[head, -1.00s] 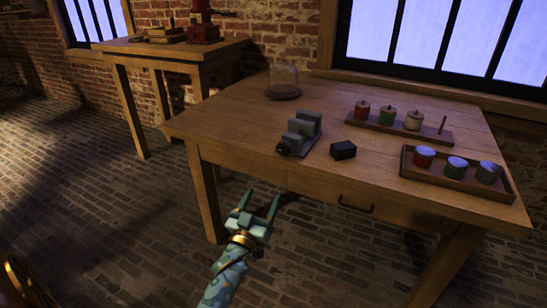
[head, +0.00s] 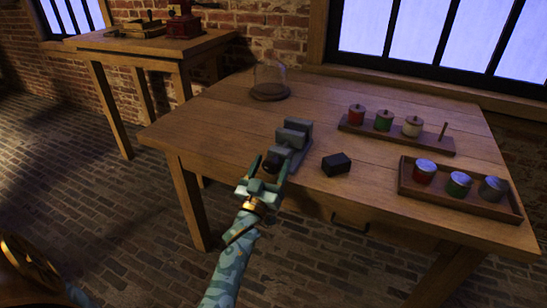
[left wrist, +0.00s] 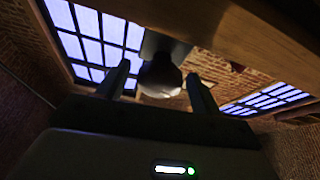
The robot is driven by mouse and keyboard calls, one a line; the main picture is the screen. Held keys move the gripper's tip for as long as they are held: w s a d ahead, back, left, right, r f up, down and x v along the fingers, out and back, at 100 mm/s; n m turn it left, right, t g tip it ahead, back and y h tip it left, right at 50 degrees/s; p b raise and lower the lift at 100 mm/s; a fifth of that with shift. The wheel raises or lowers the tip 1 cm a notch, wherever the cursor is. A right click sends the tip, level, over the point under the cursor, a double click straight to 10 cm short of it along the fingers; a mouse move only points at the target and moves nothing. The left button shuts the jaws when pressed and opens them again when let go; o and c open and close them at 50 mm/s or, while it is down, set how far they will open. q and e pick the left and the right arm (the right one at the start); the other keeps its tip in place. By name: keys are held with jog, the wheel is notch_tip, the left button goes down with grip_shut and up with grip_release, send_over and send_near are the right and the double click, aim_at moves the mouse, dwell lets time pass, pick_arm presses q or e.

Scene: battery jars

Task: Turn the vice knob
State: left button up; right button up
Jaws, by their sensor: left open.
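The grey vice (head: 291,143) stands at the table's front edge in the head view. Its dark round knob (head: 272,162) faces me at the vice's near end. My left gripper (head: 269,171) is open, with its fingers on either side of the knob. My right gripper is not in view.
On the wooden table (head: 225,115), a black block (head: 336,164) lies right of the vice. A rack of spools (head: 384,121), a tray of jars (head: 459,184) and a glass dome (head: 271,82) also stand there. A drawer handle (head: 350,222) juts from the front.

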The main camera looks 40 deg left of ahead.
pick_arm(q)
jog(key=shift+w+r, duration=0.1)
jog(key=shift+w, duration=0.05)
jog(key=c, duration=1)
jog(key=shift+m+h, duration=0.6)
jog(key=shift+m, duration=0.5)
jog(key=o, duration=1)
